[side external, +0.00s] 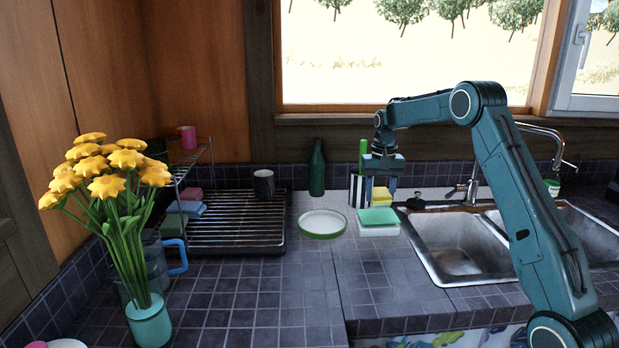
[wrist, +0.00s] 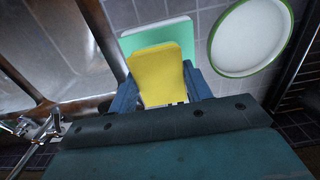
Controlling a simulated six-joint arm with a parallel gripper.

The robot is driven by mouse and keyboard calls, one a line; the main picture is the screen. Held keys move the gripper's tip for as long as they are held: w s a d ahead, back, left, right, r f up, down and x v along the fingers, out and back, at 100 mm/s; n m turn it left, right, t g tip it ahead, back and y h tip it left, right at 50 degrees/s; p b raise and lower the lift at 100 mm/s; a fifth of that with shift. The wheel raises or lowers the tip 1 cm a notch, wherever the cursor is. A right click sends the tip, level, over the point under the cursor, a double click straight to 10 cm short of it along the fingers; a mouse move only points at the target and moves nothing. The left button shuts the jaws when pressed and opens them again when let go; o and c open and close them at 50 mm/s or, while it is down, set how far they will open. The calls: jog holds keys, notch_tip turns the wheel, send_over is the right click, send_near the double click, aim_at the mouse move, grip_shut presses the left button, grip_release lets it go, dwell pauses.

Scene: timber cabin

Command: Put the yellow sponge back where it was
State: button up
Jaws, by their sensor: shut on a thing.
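The yellow sponge (side external: 381,196) is between the fingers of my gripper (side external: 379,188), which is shut on it. In the wrist view the sponge (wrist: 160,72) sits between the two blue fingers (wrist: 162,92) and juts out past them. Below and in front of it on the counter is a flat green-topped item with a white base (side external: 378,216); it also shows in the wrist view (wrist: 184,38), partly hidden by the sponge. I cannot tell whether the sponge touches it.
A white plate with a green rim (side external: 323,224) lies to the left. A green bottle (side external: 317,172), a striped holder (side external: 357,190) and a dark mug (side external: 264,184) stand behind. The sink (side external: 455,262) is at right. A drying rack (side external: 235,238) and flower vase (side external: 150,322) are at left.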

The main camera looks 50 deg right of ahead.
aim_at(379, 205)
jog(key=shift+f, duration=2)
jog(key=shift+f, duration=0.15)
jog(key=o, duration=0.9)
notch_tip(379, 205, up, 12)
jog(key=shift+r, duration=0.2)
